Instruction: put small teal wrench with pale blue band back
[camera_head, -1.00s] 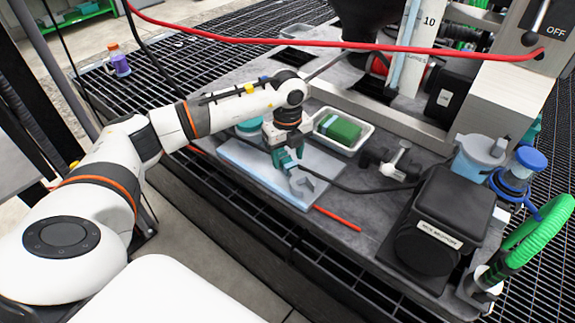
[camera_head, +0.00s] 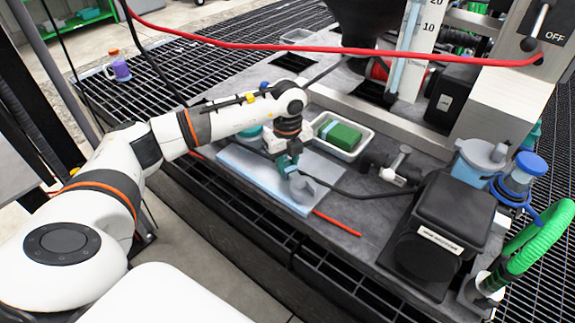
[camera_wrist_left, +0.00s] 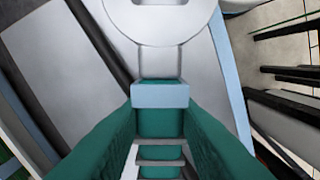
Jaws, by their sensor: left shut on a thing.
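My left gripper (camera_head: 288,163) is shut on the small teal wrench (camera_wrist_left: 160,122), over the pale blue-grey board (camera_head: 240,164). In the left wrist view, the teal handle lies between my teal fingers (camera_wrist_left: 160,145), and the pale blue band (camera_wrist_left: 160,95) shows just beyond the fingertips. The wrench's grey head (camera_wrist_left: 160,22) points away from the gripper and is cut off by the top edge. In the head view the grey head (camera_head: 301,187) shows just below the gripper; whether it touches the board I cannot tell. My right gripper is not in view.
A white tray with a green block (camera_head: 343,135) stands behind the gripper. A black cable runs across the board. A red stick (camera_head: 337,223) lies in front, a dark valve-like fitting (camera_head: 391,166) to the right, and a black motor housing (camera_head: 440,230) further right.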

